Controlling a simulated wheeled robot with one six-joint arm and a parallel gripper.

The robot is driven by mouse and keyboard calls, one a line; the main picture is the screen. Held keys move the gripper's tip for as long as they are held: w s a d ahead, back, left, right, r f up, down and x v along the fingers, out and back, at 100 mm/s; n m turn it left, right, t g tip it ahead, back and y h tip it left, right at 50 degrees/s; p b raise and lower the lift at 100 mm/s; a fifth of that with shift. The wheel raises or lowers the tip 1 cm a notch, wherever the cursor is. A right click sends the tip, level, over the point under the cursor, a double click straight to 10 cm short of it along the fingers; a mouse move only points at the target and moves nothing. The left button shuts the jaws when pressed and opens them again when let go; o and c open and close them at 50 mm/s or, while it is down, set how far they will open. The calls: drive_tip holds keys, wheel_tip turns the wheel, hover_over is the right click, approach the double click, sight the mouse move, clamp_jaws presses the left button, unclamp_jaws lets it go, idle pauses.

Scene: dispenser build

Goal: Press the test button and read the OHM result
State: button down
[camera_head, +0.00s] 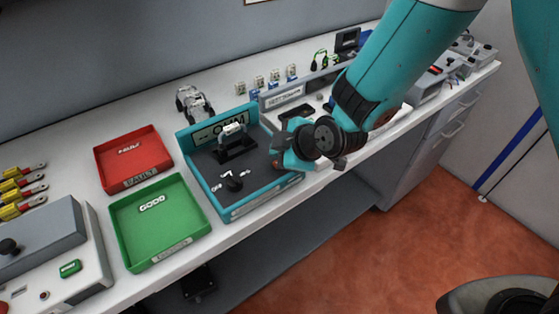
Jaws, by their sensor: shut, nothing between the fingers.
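The teal OHM test station (262,196) stands on the bench in the middle of the view. Its back panel carries an OHM sign (212,131); no readable result shows. A black fixture with a pale part (233,130) on top stands inside. A small black lever or knob (233,184) sits in front of it, between small white labels. My gripper (277,160) is shut and empty at the station's right side, low over its edge. A small reddish spot shows by the fingertips; I cannot tell if it is the test button. Contact is also unclear.
A red FAULTY tray (102,167) and a green tray (118,224) stand left of the station. A grey device (90,262) with a green button is at the lower left. Grey fixtures (268,100) stand close on the right, partly behind my arm. Yellow-handled parts (22,190) lie far left.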

drive_tip(key=shift+f+b, duration=0.45)
drive_tip(key=shift+b, duration=0.15)
drive_tip(key=shift+f+b, duration=0.4)
drive_tip(key=shift+b, duration=0.05)
idle(0.5)
idle(0.4)
drive_tip(key=shift+r+p, duration=0.5)
drive_tip(key=shift+r, duration=0.35)
drive_tip(key=shift+r, duration=0.15)
wheel_tip(320, 180, up, 5)
drive_tip(key=p, duration=0.3)
drive_tip(key=shift+f, duration=0.2)
drive_tip(key=shift+w, duration=0.1)
